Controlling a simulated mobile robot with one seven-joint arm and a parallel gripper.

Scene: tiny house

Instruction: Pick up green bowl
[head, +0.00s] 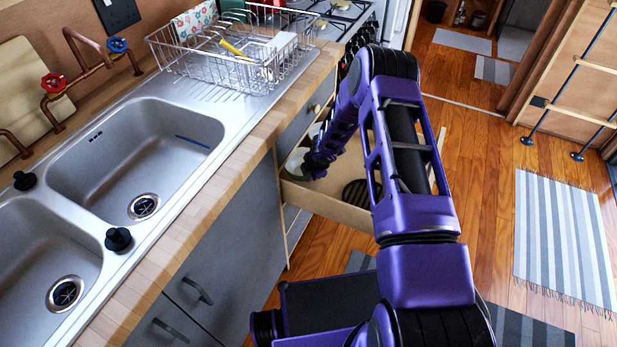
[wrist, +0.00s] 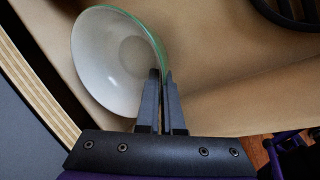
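The green bowl (wrist: 112,62), pale inside with a green rim, is at the upper left of the wrist view, its inside facing the camera. My gripper (wrist: 163,75) has its two fingers close together at the bowl's right rim, one inside and one outside, shut on the wall. In the head view the bowl (head: 296,162) shows partly behind my gripper (head: 314,168), in or just above the open drawer. I cannot tell whether it touches the drawer floor.
The wooden drawer (head: 335,210) stands open below the counter, with a dark round slatted item (head: 356,192) in it. A dish rack (head: 235,50) stands on the counter beside the sink (head: 135,160).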

